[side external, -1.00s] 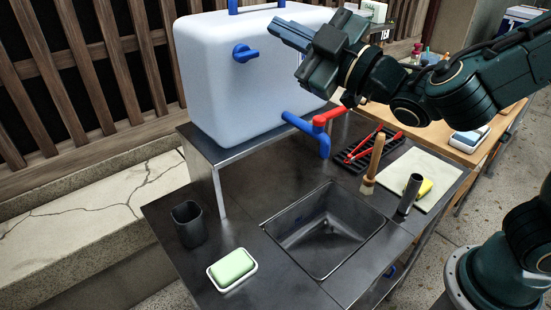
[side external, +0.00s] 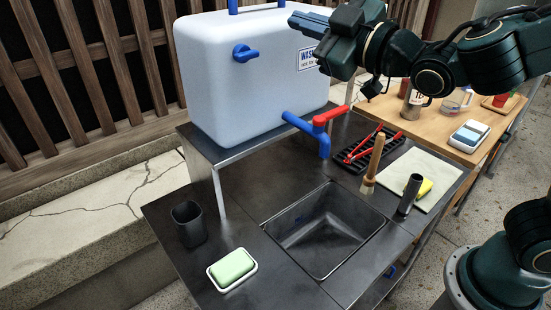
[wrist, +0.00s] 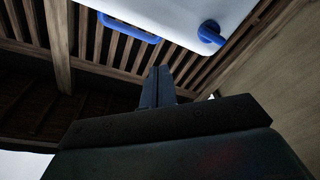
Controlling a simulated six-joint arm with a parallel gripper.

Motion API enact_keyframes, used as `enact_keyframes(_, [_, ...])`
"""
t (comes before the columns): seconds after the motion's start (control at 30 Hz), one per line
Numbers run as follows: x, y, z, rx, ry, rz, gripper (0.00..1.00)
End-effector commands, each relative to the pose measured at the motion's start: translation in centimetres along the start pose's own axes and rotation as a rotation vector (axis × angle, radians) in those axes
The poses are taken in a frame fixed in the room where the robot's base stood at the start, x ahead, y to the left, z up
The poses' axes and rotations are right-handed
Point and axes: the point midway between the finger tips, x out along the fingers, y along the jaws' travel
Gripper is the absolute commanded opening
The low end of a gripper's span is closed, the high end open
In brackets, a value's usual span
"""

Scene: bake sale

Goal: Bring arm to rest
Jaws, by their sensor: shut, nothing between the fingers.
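My gripper (side external: 310,22) is raised in front of the upper right of the white water tank in the side external view, above the sink counter. It also shows in the wrist view (wrist: 158,85), its two blue-grey fingers together with nothing between them. It is apart from everything on the counter. The white water tank (side external: 240,90) has a blue knob and a blue spout with a red handle (side external: 330,117). The wrist view looks up past the tank (wrist: 185,15) to wooden slats and a roof.
The metal counter holds a sink (side external: 325,225), a dark cup (side external: 188,224), green soap on a dish (side external: 232,267), a wooden-handled brush (side external: 374,160), a dark rack with red tongs (side external: 365,147) and a metal cylinder (side external: 409,195). A wooden table (side external: 440,110) stands behind at right.

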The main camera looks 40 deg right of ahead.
Motion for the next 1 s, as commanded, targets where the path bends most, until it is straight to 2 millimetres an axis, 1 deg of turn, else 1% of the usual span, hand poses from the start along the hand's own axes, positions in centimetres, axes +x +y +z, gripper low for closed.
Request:
enact_keyframes(0.03, [-0.3,0.7,1.0,0.030,-0.047,-0.002,0.00])
enact_keyframes(0.2, [-2.0,2.1,4.7,0.145,-0.224,-0.031,0.00])
enact_keyframes(0.37, [-4.4,2.7,7.7,0.251,-0.385,-0.066,0.00])
enact_keyframes(0.5, [-7.0,2.8,9.9,0.339,-0.520,-0.097,0.00])
enact_keyframes(0.67, [-10.4,2.6,11.9,0.432,-0.668,-0.134,0.00])
enact_keyframes(0.8, [-13.7,2.1,13.2,0.505,-0.794,-0.168,0.00])
enact_keyframes(1.0, [-18.8,1.1,14.3,0.591,-0.970,-0.216,0.00])
